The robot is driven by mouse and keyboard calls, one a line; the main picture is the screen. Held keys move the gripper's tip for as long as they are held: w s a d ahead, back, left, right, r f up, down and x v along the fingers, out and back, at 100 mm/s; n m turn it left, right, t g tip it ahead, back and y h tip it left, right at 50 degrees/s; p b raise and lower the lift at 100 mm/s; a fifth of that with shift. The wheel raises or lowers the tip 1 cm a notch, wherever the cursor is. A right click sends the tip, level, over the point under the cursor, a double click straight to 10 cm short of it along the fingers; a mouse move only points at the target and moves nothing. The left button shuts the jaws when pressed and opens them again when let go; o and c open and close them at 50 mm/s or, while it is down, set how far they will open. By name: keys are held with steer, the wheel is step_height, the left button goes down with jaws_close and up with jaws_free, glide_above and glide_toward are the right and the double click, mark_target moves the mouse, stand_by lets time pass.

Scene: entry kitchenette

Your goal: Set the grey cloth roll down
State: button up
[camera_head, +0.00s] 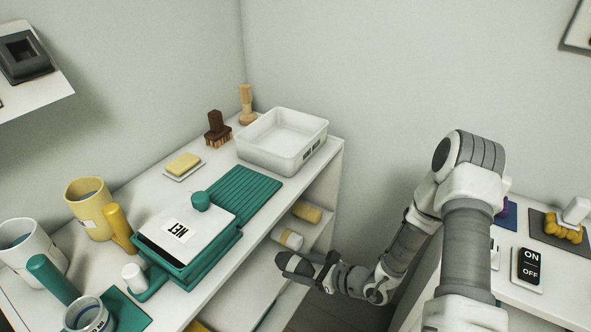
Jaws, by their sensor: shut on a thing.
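My gripper (297,266) is at the end of the arm, low in front of the shelf unit's open right side. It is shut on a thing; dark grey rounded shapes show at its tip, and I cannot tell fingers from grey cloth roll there. A pale roll with a yellowish end (288,238) lies on the shelf just above and behind the gripper in the picture. A tan roll (307,211) lies farther back on that shelf. I cannot tell whether the gripper touches the shelf.
The counter top (215,165) holds a white basin (283,138), a green ribbed mat (243,194), a green box with a white lid (190,232), a brush (217,129) and several mugs. Another counter (555,300) stands right, with an ON/OFF switch (528,266). A gap of floor lies between.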

steer(key=w+d+r+m+t+h+p, duration=0.1)
steer(key=d+r+p, duration=0.3)
steer(key=r, duration=0.6)
steer(key=w+d+r+m+t+h+p, duration=0.2)
steer(key=d+r+p, duration=0.3)
steer(key=r, duration=0.5)
steer(key=w+d+r+m+t+h+p, duration=0.1)
steer(key=d+r+p, duration=0.4)
steer(key=r, duration=0.5)
steer(key=shift+w+r+m+t+h+p, duration=0.2)
steer(key=shift+r+m+t+h+p, duration=0.35)
steer(key=shift+m, duration=0.55)
steer(key=shift+d+f, duration=0.2)
steer(key=shift+d, duration=0.05)
